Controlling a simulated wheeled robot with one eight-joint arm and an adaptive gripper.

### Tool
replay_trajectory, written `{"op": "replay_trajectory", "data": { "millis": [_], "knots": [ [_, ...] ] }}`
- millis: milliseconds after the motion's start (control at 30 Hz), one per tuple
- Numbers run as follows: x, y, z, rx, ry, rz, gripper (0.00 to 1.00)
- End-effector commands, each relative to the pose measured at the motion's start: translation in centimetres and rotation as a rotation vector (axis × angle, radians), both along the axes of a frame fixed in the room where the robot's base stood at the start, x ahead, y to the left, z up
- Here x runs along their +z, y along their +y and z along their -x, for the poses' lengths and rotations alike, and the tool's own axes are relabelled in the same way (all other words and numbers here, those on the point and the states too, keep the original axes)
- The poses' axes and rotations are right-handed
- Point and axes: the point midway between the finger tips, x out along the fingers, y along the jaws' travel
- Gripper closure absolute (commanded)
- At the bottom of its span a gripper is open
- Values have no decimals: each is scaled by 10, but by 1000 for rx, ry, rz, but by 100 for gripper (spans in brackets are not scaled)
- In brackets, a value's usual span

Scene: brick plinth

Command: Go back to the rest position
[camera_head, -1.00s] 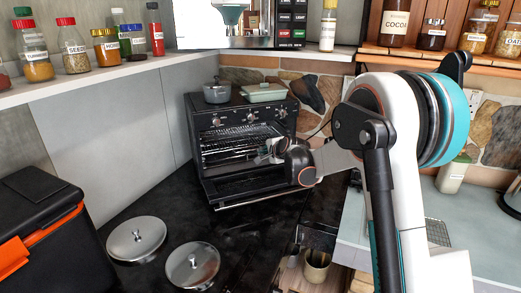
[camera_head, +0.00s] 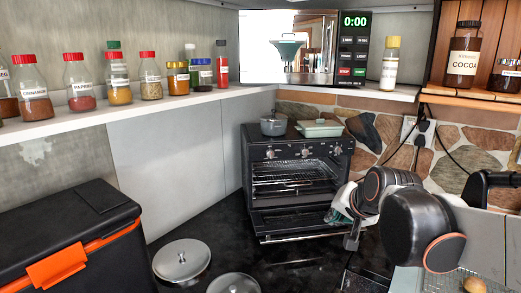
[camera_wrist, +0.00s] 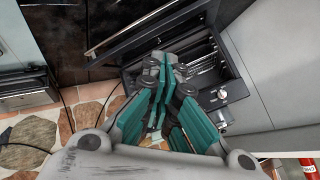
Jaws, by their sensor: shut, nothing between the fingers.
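My gripper (camera_head: 341,214) is at the lower right front of the black oven (camera_head: 262,190) in the head view. Its fingers are partly hidden by the wrist and arm links. In the wrist view its teal fingers (camera_wrist: 162,68) come together at the tips with nothing between them. The oven door is folded down open, and wire racks (camera_head: 295,172) show inside. The wrist view shows the door handle and the oven's opening beyond the fingertips. I cannot tell from the overlap whether the gripper touches the door.
A grey pot (camera_head: 273,125) and a green lidded dish (camera_head: 320,129) stand on the oven. Pot lids (camera_head: 181,260) lie on the dark counter. A black and orange box (camera_head: 70,240) is at left. A spice shelf (camera_head: 130,108) runs above. The stone wall is behind.

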Motion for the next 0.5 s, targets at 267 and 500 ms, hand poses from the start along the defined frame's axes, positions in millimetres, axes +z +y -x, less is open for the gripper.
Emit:
{"op": "replay_trajectory", "data": {
  "millis": [267,500],
  "knots": [
    [-20,-2,108,172,60,217,100],
    [-52,-8,184,313,112,384,100]
  ]
}}
